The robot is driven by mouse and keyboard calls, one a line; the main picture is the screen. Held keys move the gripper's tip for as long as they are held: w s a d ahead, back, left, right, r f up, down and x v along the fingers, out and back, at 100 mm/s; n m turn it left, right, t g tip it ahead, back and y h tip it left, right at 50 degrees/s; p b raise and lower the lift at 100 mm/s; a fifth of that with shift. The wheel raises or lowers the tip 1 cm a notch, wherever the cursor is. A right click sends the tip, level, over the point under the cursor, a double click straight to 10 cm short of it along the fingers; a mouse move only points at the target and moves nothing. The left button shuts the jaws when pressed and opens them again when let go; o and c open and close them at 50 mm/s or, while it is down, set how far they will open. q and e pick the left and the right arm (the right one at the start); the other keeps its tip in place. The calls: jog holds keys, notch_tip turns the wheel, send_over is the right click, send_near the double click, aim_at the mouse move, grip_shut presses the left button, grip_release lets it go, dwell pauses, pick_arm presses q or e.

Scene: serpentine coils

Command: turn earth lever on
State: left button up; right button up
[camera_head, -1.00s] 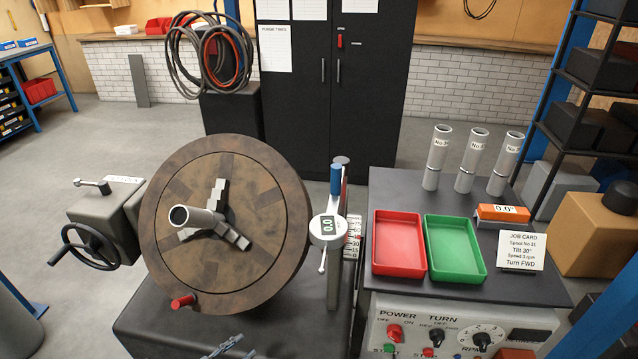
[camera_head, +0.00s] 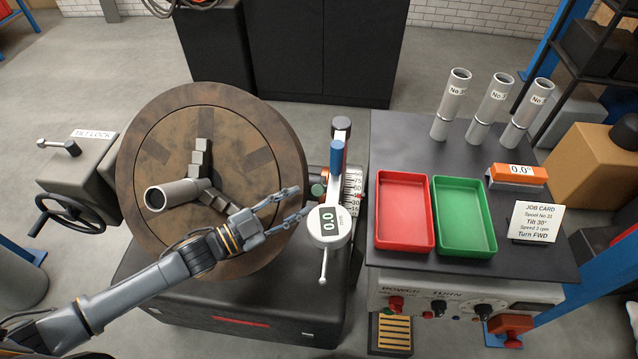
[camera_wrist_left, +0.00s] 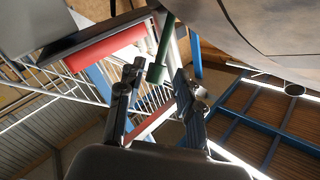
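A small green knob (camera_head: 318,190) shows beside the round turning plate, near the white scale. In the left wrist view a green rod with a thicker end (camera_wrist_left: 157,72) lies between the fingers, seemingly farther off. I see no label naming it, so I cannot be sure it is the earth lever. My left gripper (camera_head: 300,201) is open, its fingertips just left of the green knob and apart from it in the head view. Its two fingers also show spread in the left wrist view (camera_wrist_left: 158,92). My right gripper is not in view.
The round plate (camera_head: 150,125) with its chuck and tube (camera_head: 175,194) stands behind my left arm. The bench holds red (camera_head: 403,173) and green (camera_head: 463,180) trays.

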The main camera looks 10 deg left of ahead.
aim_at(319, 189)
pick_arm(q)
jog(key=p+x, duration=0.1)
jog(key=x, duration=0.5)
jog(key=shift+w, duration=0.15)
jog(key=shift+w+d, duration=0.25)
jog(key=shift+d, duration=0.1)
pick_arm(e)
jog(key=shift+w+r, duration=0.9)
pick_arm(q)
grip_shut()
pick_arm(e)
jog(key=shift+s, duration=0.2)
